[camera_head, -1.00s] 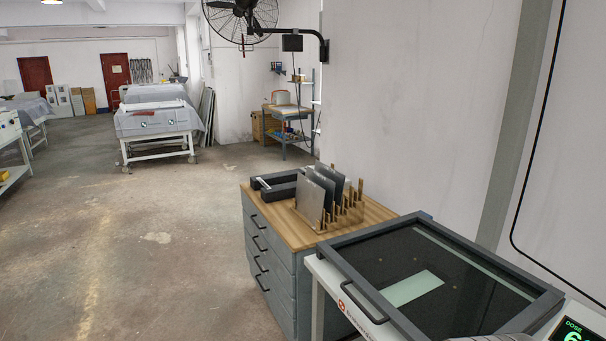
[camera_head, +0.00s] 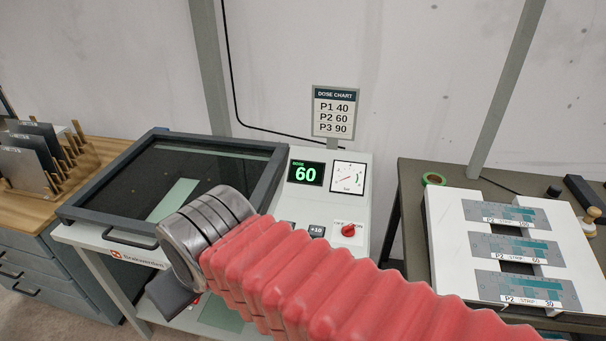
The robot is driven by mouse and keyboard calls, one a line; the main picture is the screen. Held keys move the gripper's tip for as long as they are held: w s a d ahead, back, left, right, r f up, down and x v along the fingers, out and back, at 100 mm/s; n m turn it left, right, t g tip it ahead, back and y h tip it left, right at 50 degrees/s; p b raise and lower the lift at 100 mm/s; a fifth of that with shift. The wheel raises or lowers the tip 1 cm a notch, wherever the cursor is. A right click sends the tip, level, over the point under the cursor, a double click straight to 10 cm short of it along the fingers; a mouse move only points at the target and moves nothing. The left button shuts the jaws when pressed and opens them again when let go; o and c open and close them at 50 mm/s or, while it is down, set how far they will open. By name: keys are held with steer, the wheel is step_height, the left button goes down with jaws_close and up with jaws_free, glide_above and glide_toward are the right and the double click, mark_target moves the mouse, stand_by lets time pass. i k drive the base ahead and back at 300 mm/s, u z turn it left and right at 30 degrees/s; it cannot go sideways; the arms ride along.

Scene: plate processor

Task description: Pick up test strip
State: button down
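A pale green strip (camera_head: 173,199) lies under the dark glass lid of the exposure unit (camera_head: 262,190), partly hidden by my arm. Three grey-teal strips lie on a white board at the right: a top one (camera_head: 513,213) with a hard-to-read number, a middle one (camera_head: 515,249) labelled P2 strip, and a lower one (camera_head: 527,287) reading P2 strip 30. My red-sleeved arm crosses the front of the unit. A dark part of my gripper (camera_head: 170,297) shows below the grey wrist, left of the strips and apart from them; its fingers cannot be made out.
The control panel (camera_head: 330,202) shows dose 60, with a gauge and red knob. A dose chart (camera_head: 335,112) reads P1 40, P2 60, P3 90. A plate rack (camera_head: 60,180) stands on the left cabinet. Green tape (camera_head: 433,179) and small items lie on the right table.

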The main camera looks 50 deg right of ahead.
mark_target(536, 290)
steer(key=z, duration=0.05)
steer(key=k, duration=0.5)
steer(key=z, duration=3.9)
